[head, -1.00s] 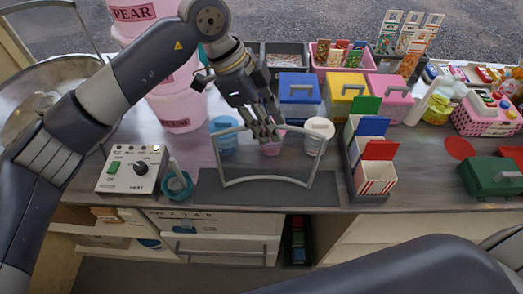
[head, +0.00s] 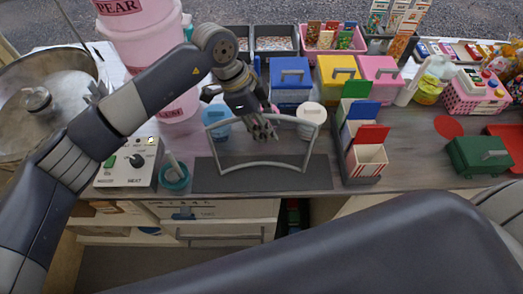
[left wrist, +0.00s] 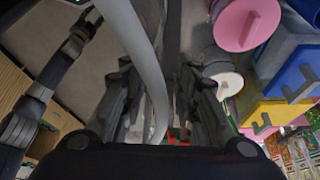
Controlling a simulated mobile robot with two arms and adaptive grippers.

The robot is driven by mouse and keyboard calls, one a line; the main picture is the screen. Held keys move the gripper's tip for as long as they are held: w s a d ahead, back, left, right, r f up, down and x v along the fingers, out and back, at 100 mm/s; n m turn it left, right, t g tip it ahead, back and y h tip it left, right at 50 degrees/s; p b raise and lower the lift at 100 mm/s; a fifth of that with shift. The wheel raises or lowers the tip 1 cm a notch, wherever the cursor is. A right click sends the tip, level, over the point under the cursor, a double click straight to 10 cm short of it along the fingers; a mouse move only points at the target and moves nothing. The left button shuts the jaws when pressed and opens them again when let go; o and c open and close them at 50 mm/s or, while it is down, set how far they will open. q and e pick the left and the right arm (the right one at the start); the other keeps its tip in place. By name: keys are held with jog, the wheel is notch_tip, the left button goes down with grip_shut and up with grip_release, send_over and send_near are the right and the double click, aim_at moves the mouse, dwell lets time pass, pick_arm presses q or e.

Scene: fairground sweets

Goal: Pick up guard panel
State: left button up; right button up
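The guard panel (head: 264,164) is a clear sheet in a curved grey frame. It stands upright on a dark mat (head: 262,181) near the counter's front edge. My left gripper (head: 264,134) is at the panel's upper middle, pointing down, and hides part of its top edge. In the left wrist view a curved grey bar of the guard panel (left wrist: 146,45) passes between the two fingers of my left gripper (left wrist: 160,112). The fingers stand apart, with gaps beside the bar. My right gripper is not in view.
Blue (head: 220,128) and white (head: 311,118) lidded tubs stand behind the panel. A control box (head: 128,167) and a teal cup (head: 173,178) are to its left.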

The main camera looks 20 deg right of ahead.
pick_arm(q)
jog(key=shift+x, duration=1.35)
jog(key=shift+a, duration=0.1)
grip_shut()
jog(key=shift+r, duration=0.15)
